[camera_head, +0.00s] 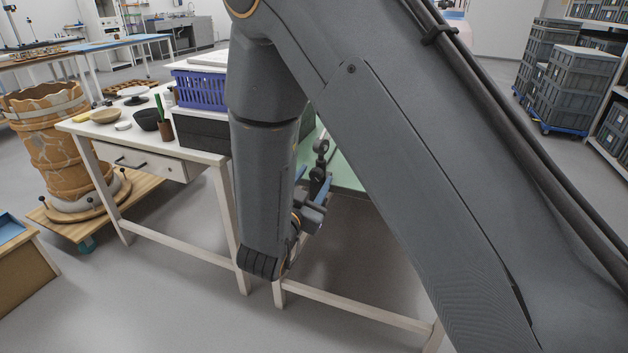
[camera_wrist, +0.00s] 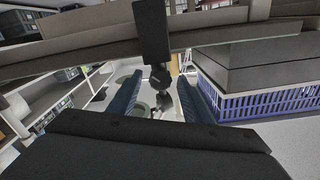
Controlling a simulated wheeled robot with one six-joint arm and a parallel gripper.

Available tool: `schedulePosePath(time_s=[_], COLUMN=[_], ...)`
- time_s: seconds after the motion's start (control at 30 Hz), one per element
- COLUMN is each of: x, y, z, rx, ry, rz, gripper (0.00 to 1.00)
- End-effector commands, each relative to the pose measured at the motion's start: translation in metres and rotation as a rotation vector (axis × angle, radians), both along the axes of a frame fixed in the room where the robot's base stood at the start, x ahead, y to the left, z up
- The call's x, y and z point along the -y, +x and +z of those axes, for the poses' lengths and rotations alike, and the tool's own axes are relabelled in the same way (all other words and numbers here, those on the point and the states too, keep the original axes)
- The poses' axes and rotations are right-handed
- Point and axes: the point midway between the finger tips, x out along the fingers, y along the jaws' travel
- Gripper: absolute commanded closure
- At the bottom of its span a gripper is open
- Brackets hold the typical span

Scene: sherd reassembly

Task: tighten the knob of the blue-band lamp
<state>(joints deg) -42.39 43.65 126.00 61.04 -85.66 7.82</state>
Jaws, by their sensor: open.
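My gripper (camera_wrist: 160,82) is open, with its two blue fingers apart in the wrist view. Between and beyond the fingertips is a dark jointed part with a rounded knob-like end (camera_wrist: 160,76), apparently part of a lamp; I cannot see whether the fingers touch it. In the head view my gripper (camera_head: 318,190) shows partly beside my dark arm, just below a dark jointed lamp part (camera_head: 321,148) over a green surface. No blue band can be made out on it. Much of the lamp is hidden by my arm.
A white workbench (camera_head: 100,128) at left holds a purple crate (camera_head: 200,92), bowls and a cup. The purple crate also shows at right in the wrist view (camera_wrist: 262,106). A large cracked jar (camera_head: 48,140) stands on a wheeled board. Grey crates (camera_head: 565,85) are stacked at right.

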Motion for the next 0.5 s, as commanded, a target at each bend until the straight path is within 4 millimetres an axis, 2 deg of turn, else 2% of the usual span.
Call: schedulePosePath(time_s=[0.17,0.5], x=[-0.006,-0.022], y=[-0.014,-0.063], z=[0.0,-0.001], rx=[-0.001,0.0], ry=[-0.002,-0.001], rz=[0.002,0.003], gripper=[0.55,0.55])
